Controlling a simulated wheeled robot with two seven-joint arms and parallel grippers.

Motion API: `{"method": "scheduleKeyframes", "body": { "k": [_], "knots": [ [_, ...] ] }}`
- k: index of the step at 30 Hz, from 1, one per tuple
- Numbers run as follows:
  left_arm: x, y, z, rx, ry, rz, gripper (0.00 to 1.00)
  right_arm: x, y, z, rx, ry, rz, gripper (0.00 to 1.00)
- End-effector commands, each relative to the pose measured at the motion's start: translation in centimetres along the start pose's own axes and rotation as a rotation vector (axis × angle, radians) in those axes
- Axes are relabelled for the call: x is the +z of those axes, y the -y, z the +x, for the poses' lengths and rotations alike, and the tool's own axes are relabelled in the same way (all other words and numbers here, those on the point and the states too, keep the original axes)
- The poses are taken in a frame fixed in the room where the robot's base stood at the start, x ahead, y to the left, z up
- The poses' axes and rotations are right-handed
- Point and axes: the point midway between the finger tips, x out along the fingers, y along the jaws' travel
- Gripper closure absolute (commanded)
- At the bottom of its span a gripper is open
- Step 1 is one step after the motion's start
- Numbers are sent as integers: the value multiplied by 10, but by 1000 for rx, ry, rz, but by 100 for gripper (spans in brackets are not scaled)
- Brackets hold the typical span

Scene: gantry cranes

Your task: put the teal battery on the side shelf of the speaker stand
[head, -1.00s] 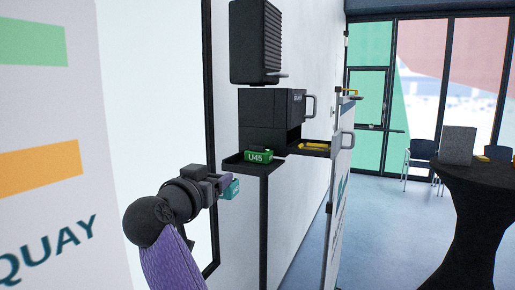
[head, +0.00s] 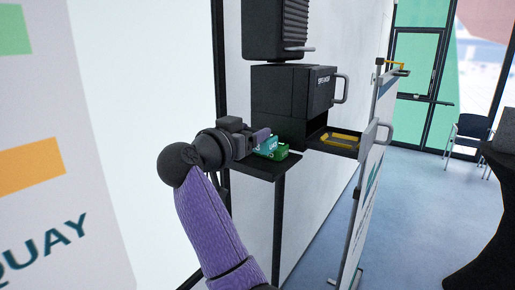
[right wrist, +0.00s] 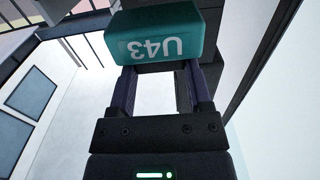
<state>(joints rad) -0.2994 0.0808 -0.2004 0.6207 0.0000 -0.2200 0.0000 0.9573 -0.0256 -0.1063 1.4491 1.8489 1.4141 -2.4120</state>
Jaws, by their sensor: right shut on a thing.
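My right gripper (head: 260,136) is shut on the teal battery (head: 266,146). The battery, marked U43, shows upside down between the fingers in the right wrist view (right wrist: 153,34). In the head view it is over or just in front of the black side shelf (head: 256,171) at the left of the speaker stand (head: 278,215). I cannot tell whether it touches the shelf. A green battery (head: 281,153) stands on that shelf, partly hidden behind the teal one. My left gripper is not in view.
A black box with a handle (head: 291,92) stands above the shelf, with a ribbed speaker (head: 276,28) over it. A tray (head: 334,150) with a yellow thing sits at the right. A white panel (head: 372,180) stands beside it. A dark-clothed table (head: 490,215) is farther right.

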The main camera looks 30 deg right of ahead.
Motion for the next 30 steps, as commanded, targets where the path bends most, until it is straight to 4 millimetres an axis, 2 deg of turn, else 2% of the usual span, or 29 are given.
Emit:
{"method": "scheduleKeyframes", "body": {
  "k": [3, 5, 16, 17, 18, 21, 30],
  "knots": [
    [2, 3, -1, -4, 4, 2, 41, 26, 0, 0, 1, 0, -5, 100],
    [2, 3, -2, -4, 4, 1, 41, 33, 0, 0, 1, 0, -3, 100],
    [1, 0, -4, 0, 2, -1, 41, 38, 0, 0, 0, 0, -1, 100],
    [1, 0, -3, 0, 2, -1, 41, 38, 0, 0, 0, 1, -1, 30],
    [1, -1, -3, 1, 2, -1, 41, 38, 0, 0, 0, 1, -1, 21],
    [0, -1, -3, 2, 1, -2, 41, 38, 0, 0, 0, 1, -1, 1],
    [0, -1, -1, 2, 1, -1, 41, 37, 0, 0, 0, 0, 1, 1]
  ]
}}
